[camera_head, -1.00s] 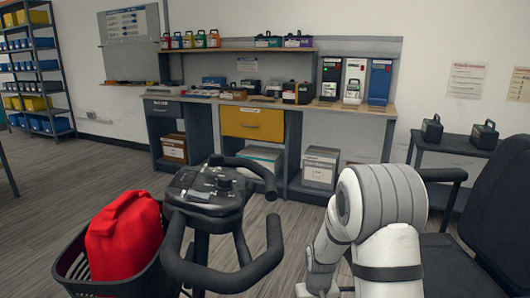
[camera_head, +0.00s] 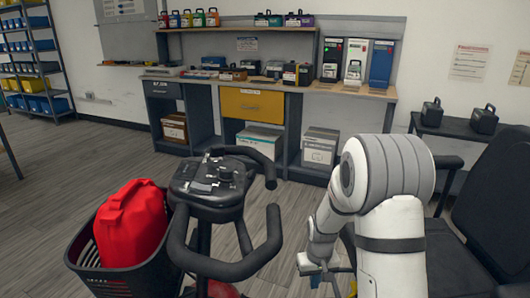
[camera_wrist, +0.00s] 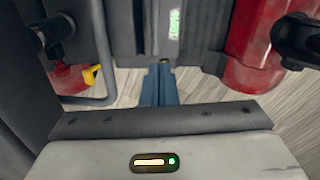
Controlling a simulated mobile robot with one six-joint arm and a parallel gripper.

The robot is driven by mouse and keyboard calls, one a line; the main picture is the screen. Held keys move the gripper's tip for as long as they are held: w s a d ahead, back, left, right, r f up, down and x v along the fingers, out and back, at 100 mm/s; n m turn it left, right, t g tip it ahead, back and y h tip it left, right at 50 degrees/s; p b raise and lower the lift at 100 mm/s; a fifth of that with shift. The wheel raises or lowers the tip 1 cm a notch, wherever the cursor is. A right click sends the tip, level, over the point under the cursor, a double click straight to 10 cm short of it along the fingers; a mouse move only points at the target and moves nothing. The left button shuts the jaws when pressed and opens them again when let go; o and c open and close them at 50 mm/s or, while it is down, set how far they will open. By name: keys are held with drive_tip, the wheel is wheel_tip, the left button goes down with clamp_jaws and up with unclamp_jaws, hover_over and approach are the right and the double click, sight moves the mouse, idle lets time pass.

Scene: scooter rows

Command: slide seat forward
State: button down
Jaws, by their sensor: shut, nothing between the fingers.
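The black seat (camera_head: 490,215) stands at the right edge of the head view, with its backrest and armrest showing beside my white arm. My gripper (camera_head: 322,276) points down at the bottom of the head view, left of the seat. In the wrist view, my gripper's blue fingers (camera_wrist: 160,84) are together with nothing between them. They point at a dark grey upright part with a green label (camera_wrist: 175,22). A yellow-tipped lever (camera_wrist: 92,75) lies to their left, apart from them. I cannot tell whether the fingers touch anything. The seat's base and rail are hidden in the head view.
The scooter's black tiller (camera_head: 212,195) and handlebar loops stand left of my arm. A black basket (camera_head: 130,280) holds a red can (camera_head: 130,225). A red cylinder (camera_wrist: 258,50) is on the right in the wrist view. A workbench (camera_head: 280,88) runs along the wall.

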wheel_tip(320, 180, up, 12)
drive_tip(key=p, duration=0.8)
drive_tip(key=shift+f, duration=0.15)
drive_tip(key=s+r+t+p, duration=0.1)
drive_tip(key=s+r+p, duration=0.5)
drive_tip(key=r, duration=0.6)
drive_tip(key=s+r+m+p, duration=0.1)
drive_tip(key=s+r+p, duration=0.6)
drive_tip(key=r, duration=0.6)
drive_tip(key=s+r+t+p, duration=0.1)
drive_tip(key=s+r+p, duration=0.5)
drive_tip(key=r, duration=0.6)
drive_tip(key=shift+s+d+r+t, duration=0.3)
drive_tip(key=shift+s+r, duration=0.1)
drive_tip(key=shift+s, duration=0.8)
drive_tip(key=shift+a, duration=0.15)
